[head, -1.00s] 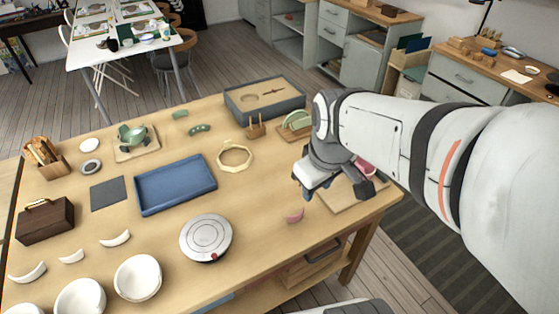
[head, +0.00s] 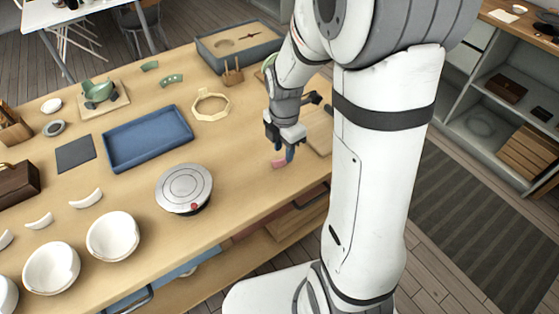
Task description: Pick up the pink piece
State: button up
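The pink piece (head: 279,163) is a small curved shard lying on the wooden table near its front right edge. The right part of the piece is partly covered by a fingertip. The gap between the fingers is too small in the picture to tell whether they are open or touching the piece.
A round grey turntable (head: 184,188) stands to the left, and a blue tray (head: 147,138) lies behind it. A wooden octagonal ring (head: 211,105) is behind my gripper. White bowls (head: 113,236) stand at the front left.

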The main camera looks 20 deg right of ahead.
aim_at(283, 159)
notch_tip(283, 159, down, 5)
jog(key=shift+w, duration=0.15)
jog(key=shift+c, duration=0.4)
grip_shut()
